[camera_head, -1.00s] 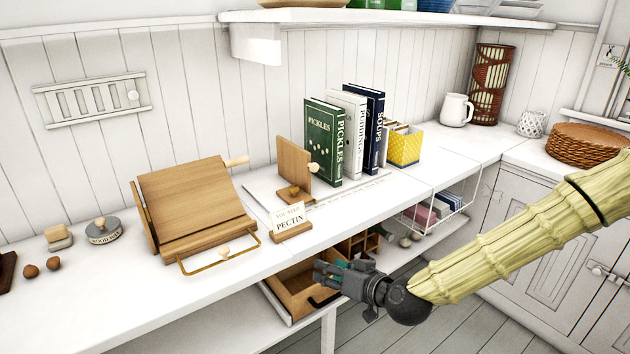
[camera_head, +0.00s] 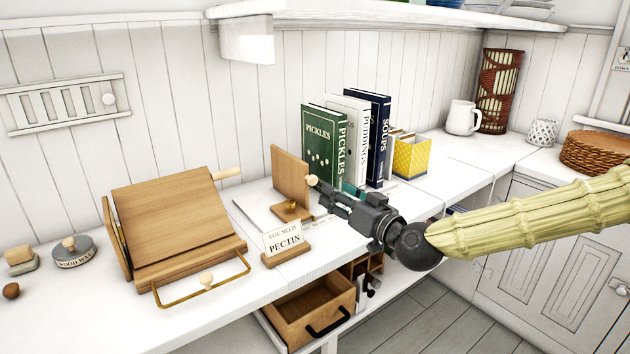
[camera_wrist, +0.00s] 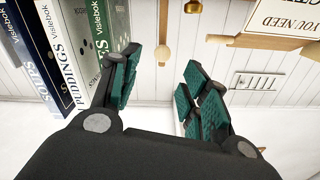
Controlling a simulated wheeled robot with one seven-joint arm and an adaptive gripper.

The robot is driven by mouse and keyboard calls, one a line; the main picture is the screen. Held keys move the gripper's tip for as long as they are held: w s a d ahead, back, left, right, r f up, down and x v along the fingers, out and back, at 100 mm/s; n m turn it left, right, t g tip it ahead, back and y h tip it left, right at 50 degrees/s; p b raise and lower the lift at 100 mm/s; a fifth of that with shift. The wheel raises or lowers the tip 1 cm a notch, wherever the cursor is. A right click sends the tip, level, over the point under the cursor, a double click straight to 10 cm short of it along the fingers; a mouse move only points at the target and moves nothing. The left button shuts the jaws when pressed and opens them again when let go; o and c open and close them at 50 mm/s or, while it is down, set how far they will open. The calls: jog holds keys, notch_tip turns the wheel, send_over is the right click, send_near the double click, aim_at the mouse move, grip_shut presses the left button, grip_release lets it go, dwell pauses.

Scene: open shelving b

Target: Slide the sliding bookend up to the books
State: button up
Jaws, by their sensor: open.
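The sliding bookend (camera_head: 290,176) is an upright wooden panel with a pale knob (camera_head: 312,180) on a low foot, standing left of the books with a gap between. In the wrist view its edge (camera_wrist: 163,28) and knob (camera_wrist: 193,6) lie beyond the fingers. The books stand upright: green Pickles (camera_head: 318,140), white Puddings (camera_head: 364,118) and navy Soups (camera_head: 380,150). My gripper (camera_head: 330,188) is over the counter in front of the gap, close to the knob. Its teal-padded fingers (camera_wrist: 158,92) are apart and empty. Contact with the knob cannot be told.
A "You need pectin" sign (camera_head: 284,240) stands in front of the bookend, near my gripper. A wooden book stand (camera_head: 172,215) is at left. A yellow dotted box (camera_head: 412,158) is right of the books. An open drawer (camera_head: 315,305) lies below the counter edge.

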aim_at(314, 182)
jog(key=x, duration=0.9)
jog(key=shift+w+a+b, duration=0.15)
jog(key=shift+a+b, duration=0.15)
jog(key=shift+a, duration=0.1)
